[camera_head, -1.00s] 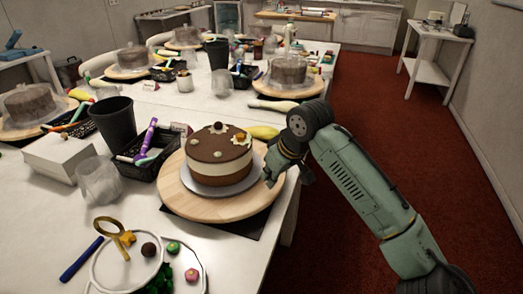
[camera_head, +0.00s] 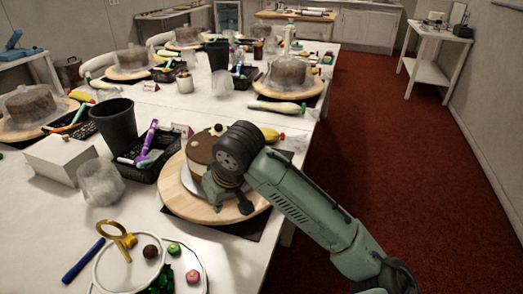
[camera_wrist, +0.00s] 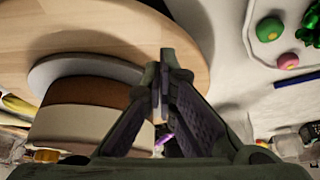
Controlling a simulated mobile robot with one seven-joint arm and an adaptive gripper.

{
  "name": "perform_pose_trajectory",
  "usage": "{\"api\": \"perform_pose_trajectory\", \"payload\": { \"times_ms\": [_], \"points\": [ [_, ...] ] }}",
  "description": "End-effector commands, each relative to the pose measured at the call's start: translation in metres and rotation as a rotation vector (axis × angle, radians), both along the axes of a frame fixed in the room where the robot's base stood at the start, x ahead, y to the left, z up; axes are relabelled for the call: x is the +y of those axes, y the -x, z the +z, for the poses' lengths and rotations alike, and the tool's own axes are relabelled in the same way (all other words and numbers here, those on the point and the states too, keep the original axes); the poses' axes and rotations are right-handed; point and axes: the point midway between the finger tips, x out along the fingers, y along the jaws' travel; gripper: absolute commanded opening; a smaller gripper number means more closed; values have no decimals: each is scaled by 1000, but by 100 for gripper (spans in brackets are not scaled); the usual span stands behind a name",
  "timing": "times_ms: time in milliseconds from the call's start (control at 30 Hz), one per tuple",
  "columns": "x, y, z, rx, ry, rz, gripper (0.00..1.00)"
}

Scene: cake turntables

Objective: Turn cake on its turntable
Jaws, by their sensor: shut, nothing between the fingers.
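The brown and cream layered cake (camera_head: 199,150) stands on its round wooden turntable (camera_head: 174,195) near the table's right edge. My arm covers much of the cake's right side in the head view. My gripper (camera_head: 244,206) is low over the front right part of the turntable, in front of the cake. In the wrist view my gripper (camera_wrist: 163,60) has its fingers together and empty. There the cake (camera_wrist: 75,125) on its grey board (camera_wrist: 85,66) is left of the fingers, and the wooden turntable (camera_wrist: 120,25) lies behind the fingertips. Whether the fingers touch the wood cannot be told.
A black basket of tools (camera_head: 150,160), a black cup (camera_head: 114,127) and a clear crumpled cup (camera_head: 101,182) stand left of the turntable. A plate of sweets (camera_head: 190,258) lies in front. Other covered cakes are farther back. Red floor (camera_head: 400,150) is open to the right.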

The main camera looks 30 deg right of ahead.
Motion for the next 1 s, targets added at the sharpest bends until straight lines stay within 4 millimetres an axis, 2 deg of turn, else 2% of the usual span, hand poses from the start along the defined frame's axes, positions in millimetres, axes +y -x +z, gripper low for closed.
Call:
{"api": "perform_pose_trajectory", "payload": {
  "times_ms": [367,1000],
  "points": [
    [-1,0,-2,0,0,0,0],
    [-1,0,-28,0,0,1,0]
  ]
}}
